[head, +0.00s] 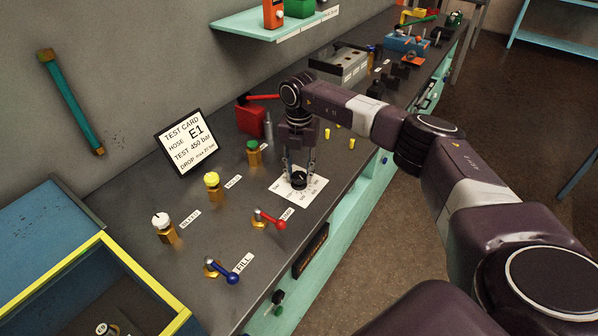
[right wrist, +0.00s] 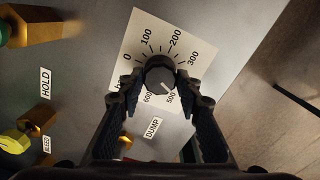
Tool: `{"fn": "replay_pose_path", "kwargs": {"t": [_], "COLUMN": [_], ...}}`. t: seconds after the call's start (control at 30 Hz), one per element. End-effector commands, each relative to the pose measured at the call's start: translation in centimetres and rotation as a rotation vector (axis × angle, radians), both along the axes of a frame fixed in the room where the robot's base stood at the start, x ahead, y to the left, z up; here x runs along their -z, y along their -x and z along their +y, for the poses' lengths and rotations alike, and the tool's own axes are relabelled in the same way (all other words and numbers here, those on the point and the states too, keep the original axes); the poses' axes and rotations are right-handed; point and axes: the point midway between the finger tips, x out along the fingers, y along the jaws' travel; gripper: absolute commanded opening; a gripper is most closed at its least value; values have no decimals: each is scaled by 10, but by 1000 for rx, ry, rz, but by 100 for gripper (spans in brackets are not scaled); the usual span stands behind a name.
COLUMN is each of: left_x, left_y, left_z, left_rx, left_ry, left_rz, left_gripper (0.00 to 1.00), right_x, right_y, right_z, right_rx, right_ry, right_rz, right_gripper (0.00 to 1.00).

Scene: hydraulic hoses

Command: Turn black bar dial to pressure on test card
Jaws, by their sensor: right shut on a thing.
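The black bar dial (head: 299,181) sits on a white scale plate (head: 316,188) on the bench; it also shows in the right wrist view (right wrist: 160,73). My right gripper (head: 299,171) points down over it, shut on the dial with a finger on each side (right wrist: 160,78). A pale mark on the dial points to the lower right, near 500; the exact reading is unclear. The 400 label is hidden behind a finger. The test card (head: 186,142) stands tilted at the back and reads hose E1, test 450 bar. My left gripper is out of view.
Left of the dial stand a green-topped valve (head: 253,153), a yellow knob (head: 212,180), a white knob (head: 162,221), a red lever (head: 271,219) and a blue lever (head: 222,270). A yellow-edged blue case (head: 150,280) is at lower left.

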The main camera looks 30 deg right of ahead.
Motion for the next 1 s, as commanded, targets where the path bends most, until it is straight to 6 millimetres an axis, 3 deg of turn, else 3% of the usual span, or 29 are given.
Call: {"fn": "replay_pose_path", "kwargs": {"t": [0.2,0.57,1.0], "left_x": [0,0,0], "left_y": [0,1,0], "left_z": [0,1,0], "left_rx": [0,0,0], "left_ry": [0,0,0], "left_rz": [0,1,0], "left_gripper": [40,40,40], "right_x": [-3,-10,-96], "right_y": [-2,-2,-2], "right_z": [-1,0,-1], "right_rx": [1,-1,0], "right_ry": [2,-1,0], "right_rz": [-7,-5,-8], "right_gripper": [50,50,50]}}
